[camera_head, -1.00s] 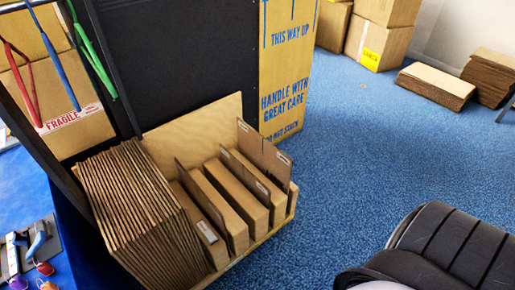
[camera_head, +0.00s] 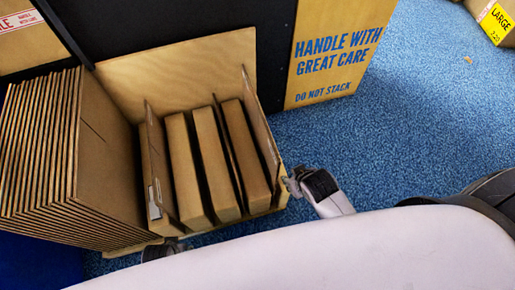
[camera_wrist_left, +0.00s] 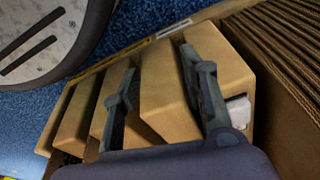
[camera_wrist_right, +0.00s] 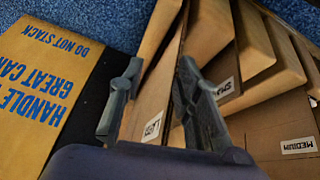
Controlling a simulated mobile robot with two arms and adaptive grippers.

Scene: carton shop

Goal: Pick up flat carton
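A wooden rack (camera_head: 190,62) holds flat brown cartons on edge, including thick ones (camera_head: 212,150) between thin upright cardboard panels (camera_head: 262,125). In the right wrist view, labels read small, medium and large; the panel with the large label (camera_wrist_right: 152,128) stands between the fingers. My right gripper (camera_head: 291,186) is at the rack's right front corner; in the right wrist view (camera_wrist_right: 157,68) its fingers are apart. My left gripper (camera_wrist_left: 163,75) is over the cartons in the left wrist view, fingers apart, with a thick carton (camera_wrist_left: 163,95) between them. I cannot tell whether either touches cardboard.
A black panel (camera_head: 190,20) and a printed carton (camera_head: 335,50) stand behind. My white arm crosses the head view's foreground.

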